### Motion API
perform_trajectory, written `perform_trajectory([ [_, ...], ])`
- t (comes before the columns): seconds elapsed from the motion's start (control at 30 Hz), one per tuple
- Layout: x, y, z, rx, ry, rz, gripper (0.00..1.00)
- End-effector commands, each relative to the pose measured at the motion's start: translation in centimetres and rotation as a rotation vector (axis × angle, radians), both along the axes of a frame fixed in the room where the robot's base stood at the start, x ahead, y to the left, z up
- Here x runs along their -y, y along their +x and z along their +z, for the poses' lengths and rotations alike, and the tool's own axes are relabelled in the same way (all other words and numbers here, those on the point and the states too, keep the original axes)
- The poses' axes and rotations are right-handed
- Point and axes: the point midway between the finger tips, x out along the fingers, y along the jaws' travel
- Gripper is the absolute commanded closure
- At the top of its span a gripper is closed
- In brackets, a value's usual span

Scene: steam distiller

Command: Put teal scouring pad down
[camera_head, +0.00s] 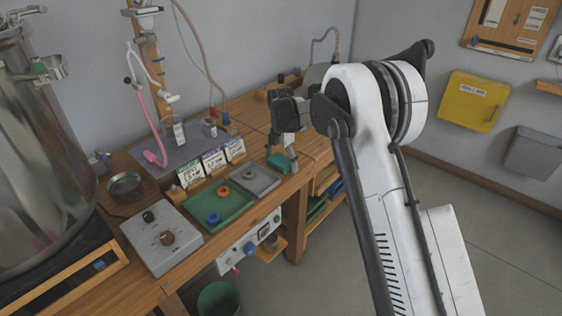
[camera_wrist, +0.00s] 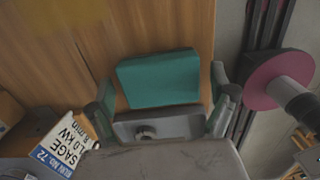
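The teal scouring pad (camera_head: 280,162) lies at the wooden bench's front edge, to the right of the grey tray, just below my gripper (camera_head: 283,157). In the wrist view the pad (camera_wrist: 160,80) shows as a flat teal block over wood, between the two fingers of my gripper (camera_wrist: 164,92). The fingers stand wide, one at each side of the pad, with a narrow strip of wood visible between the pad and the right finger. The pad's underside is hidden, so I cannot tell if it rests fully on the wood.
A grey tray (camera_head: 268,183) and a green tray (camera_head: 234,216) with a blue ring (camera_head: 213,218) and an orange ring (camera_head: 224,190) lie to the left. Label cards (camera_head: 213,161) stand behind them. The bench edge is close in front.

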Motion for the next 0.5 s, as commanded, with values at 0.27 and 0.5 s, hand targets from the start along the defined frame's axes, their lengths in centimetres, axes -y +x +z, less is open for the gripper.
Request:
perform_trajectory([
  [0.27, 0.0, 0.0, 0.3, 0.0, 0.0, 0.0, 0.1],
  [0.5, 0.0, 0.0, 3.5, 0.0, 0.0, 0.0, 0.1],
])
